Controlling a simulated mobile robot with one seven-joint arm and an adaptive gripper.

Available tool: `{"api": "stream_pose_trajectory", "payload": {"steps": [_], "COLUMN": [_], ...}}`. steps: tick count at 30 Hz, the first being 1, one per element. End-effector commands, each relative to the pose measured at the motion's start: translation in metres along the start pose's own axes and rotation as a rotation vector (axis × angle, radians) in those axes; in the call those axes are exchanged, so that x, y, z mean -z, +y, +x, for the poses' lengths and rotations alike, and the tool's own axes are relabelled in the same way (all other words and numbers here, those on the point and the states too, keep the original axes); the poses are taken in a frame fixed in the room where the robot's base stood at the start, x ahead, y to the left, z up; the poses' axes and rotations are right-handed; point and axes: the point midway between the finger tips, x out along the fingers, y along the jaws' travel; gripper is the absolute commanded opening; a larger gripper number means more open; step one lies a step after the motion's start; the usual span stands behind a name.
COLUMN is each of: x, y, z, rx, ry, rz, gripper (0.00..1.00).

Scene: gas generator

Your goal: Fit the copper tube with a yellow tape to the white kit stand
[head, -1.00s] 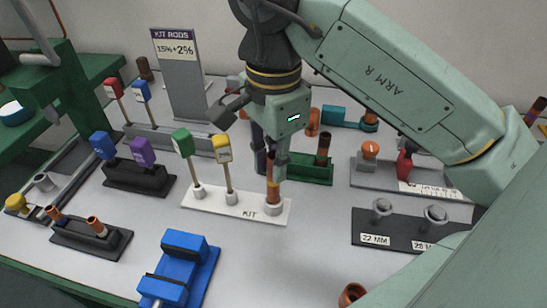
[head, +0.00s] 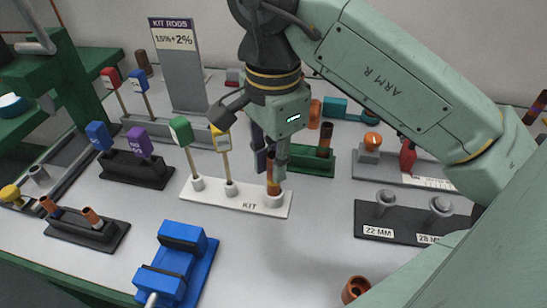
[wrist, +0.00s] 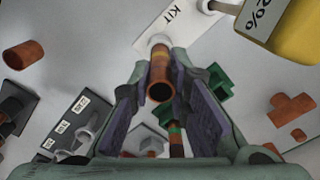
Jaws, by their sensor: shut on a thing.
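The white kit stand (head: 212,197) lies mid-bench in the head view, marked KIT. A green-topped rod (head: 181,131) stands in its left socket and a yellow-topped rod (head: 221,140) in its middle socket. The copper tube (head: 272,175) stands upright at the right socket, its lower end in or at the socket mouth; the depth is hidden. My gripper (head: 276,168) is shut on the tube from above. In the wrist view the tube (wrist: 159,77) lies between the purple finger pads, its open end facing the camera. Its yellow tape (wrist: 160,55) is close to the white socket.
A green stand (head: 312,167) with an upright copper tube is just behind my gripper. A black holder (head: 135,172) with blue and purple rods stands left, a blue vise (head: 180,262) in front. A dark 22/28 mm stand (head: 405,220) is right. A loose copper piece (head: 355,289) lies front right.

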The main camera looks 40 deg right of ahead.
Motion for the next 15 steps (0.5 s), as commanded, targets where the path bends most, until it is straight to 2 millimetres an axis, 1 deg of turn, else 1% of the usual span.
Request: {"api": "stream_pose_trajectory", "payload": {"steps": [1,4,14,15], "x": [0.0002,0.0002,0.0004,0.0004], "y": [0.0001,0.0002,0.0003,0.0003], "z": [0.0055,0.0086,0.0115,0.0116], "rx": [0.001,0.001,0.001,0.001], "ry": [-0.007,-0.008,-0.010,-0.010], "rz": [0.000,0.001,0.001,0.001], "gripper": [0.00,0.00,0.00,0.18]}}
